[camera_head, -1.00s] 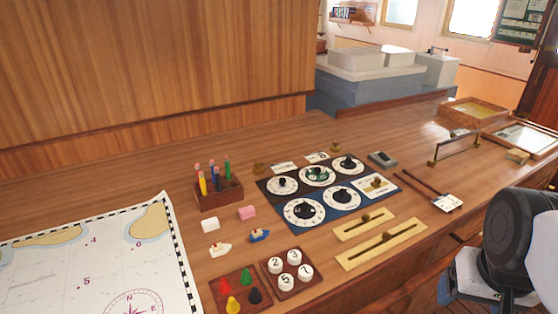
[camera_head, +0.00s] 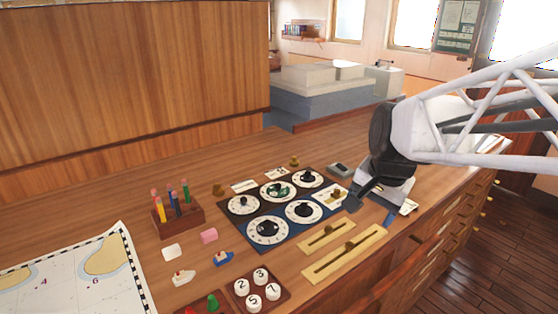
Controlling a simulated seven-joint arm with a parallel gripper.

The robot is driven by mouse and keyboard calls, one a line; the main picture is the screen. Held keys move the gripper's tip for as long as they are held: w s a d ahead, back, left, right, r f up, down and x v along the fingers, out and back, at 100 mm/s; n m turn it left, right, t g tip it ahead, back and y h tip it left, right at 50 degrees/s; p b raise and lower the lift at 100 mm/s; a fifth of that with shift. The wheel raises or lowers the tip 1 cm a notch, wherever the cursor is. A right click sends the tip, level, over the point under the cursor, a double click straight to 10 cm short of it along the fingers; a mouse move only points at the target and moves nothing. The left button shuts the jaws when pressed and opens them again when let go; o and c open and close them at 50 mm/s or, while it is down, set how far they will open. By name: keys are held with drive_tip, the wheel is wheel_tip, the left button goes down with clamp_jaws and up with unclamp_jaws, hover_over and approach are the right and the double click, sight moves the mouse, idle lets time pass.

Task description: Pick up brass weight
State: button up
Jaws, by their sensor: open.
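Small brass weights stand on the wooden desk around the dial panel. One brass weight (camera_head: 218,190) is behind the panel's left end, and a second brass weight (camera_head: 294,161) is behind its right part. Another small brass piece (camera_head: 337,194) sits on a white card at the panel's right end. My gripper (camera_head: 371,209) is open above the desk, just right of that card, with its fingers pointing down. No object shows between the fingers. My gripper and arm hide part of the desk's right side.
The dial panel (camera_head: 286,235) lies mid-desk, with brass slider plates (camera_head: 345,254) in front. A pen rack (camera_head: 179,221), erasers, toy boats and a number-peg tray (camera_head: 262,305) are to the left. A dark grey box (camera_head: 339,169) is behind my gripper. A chart (camera_head: 60,280) covers the left front.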

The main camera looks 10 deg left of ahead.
drive_tip(key=w+a+m+y, duration=0.1)
drive_tip(key=w+a+m, duration=0.3)
drive_tip(key=w+a, duration=0.55)
drive_tip(key=m+g+y, duration=0.2)
drive_tip(key=m, duration=0.8)
approach(218, 184)
wheel_tip(218, 184, down, 3)
drive_tip(key=shift+a+f+m, duration=0.1)
drive_tip(key=shift+a+m, duration=0.2)
drive_tip(key=shift+a, duration=0.05)
drive_tip(key=shift+x, duration=1.25)
drive_tip(key=shift+a, duration=0.1)
drive_tip(key=shift+x, duration=2.55)
drive_tip(key=shift+a, duration=0.15)
